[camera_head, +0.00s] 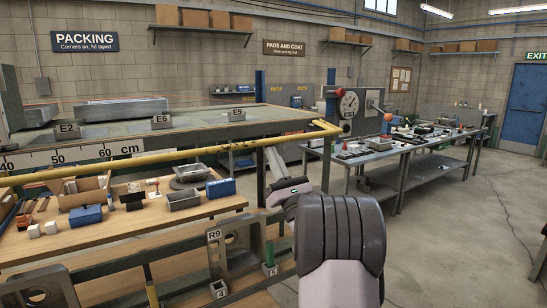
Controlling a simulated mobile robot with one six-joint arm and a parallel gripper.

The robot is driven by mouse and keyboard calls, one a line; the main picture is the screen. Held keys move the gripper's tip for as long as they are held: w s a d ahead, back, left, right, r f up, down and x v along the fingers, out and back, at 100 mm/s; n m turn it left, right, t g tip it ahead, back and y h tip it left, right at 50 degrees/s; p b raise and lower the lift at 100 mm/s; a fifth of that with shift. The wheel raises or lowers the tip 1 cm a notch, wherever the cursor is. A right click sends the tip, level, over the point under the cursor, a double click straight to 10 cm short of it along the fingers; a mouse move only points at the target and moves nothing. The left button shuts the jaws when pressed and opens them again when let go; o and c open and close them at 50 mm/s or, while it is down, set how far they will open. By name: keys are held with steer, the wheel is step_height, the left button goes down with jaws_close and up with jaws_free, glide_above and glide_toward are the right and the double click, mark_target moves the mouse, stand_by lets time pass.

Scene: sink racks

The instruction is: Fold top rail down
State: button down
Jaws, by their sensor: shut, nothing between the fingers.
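The top rail is a long yellow bar (165,155) that runs from the left edge to a corner near the middle of the view. My gripper (268,151) is shut and empty, just below the right part of the rail. I cannot tell whether it touches the rail. My wrist and a dark arm joint hide part of the space below the corner.
A wooden shelf (130,222) below the rail holds a blue box (220,188), trays and small parts. A grey bracket marked R9 (237,248) stands lower down.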

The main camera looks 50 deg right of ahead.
steer(key=shift+r, duration=0.1)
steer(key=shift+s+a+r+p, duration=0.1)
steer(key=shift+s+r+p, duration=0.15)
steer(key=shift+r+p, duration=0.3)
steer(key=shift+s+r+p, duration=0.25)
steer(key=shift+r+p, duration=0.15)
steer(key=shift+r, duration=0.25)
